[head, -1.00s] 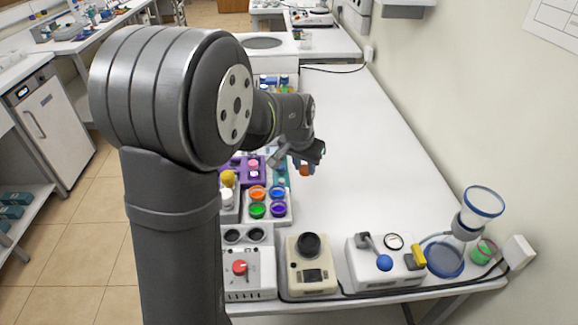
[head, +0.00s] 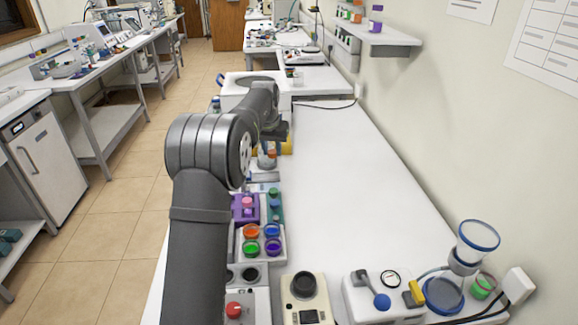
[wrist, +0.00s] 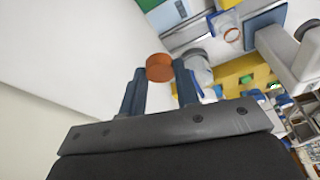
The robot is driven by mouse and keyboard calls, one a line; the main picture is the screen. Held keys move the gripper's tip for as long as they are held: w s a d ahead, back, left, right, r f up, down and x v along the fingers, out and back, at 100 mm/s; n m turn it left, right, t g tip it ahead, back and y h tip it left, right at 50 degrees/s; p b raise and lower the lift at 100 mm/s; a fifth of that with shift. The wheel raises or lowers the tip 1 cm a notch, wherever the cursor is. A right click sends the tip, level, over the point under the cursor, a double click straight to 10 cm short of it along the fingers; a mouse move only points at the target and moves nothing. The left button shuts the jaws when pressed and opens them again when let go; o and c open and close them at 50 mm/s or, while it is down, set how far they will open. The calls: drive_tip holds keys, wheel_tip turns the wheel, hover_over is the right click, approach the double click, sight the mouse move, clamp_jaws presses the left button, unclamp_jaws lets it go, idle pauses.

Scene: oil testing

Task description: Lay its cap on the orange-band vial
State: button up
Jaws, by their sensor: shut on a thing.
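My gripper (wrist: 158,85) is shut on a round orange-brown cap (wrist: 160,67), held between the fingertips in the wrist view. In the head view my gripper (head: 274,134) is over the far part of the bench's left side. A small clear vessel with some orange (head: 266,160) shows just below it; whether that orange is band or cap, I cannot tell.
A yellow rack (wrist: 238,72) lies close by the fingers. Nearer in the head view are a purple rack (head: 240,213) and a tray of coloured cups (head: 284,250). Instruments line the front edge. The white bench top (head: 340,190) to the right is clear.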

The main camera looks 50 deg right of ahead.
drive_tip(key=w, duration=0.4)
drive_tip(key=w+n, duration=0.1)
drive_tip(key=w, duration=0.4)
drive_tip(key=w+a+n, duration=0.1)
drive_tip(key=w, duration=0.4)
drive_tip(key=shift+f+t, duration=0.3)
drive_tip(key=shift+a+f, duration=0.1)
drive_tip(key=shift+f, duration=2.3)
drive_tip(key=shift+f, duration=0.65)
drive_tip(key=o, duration=1.3)
drive_tip(key=shift+o, duration=0.2)
drive_tip(key=shift+r, duration=0.1)
drive_tip(key=shift+r, duration=3.45)
drive_tip(key=shift+f, duration=0.1)
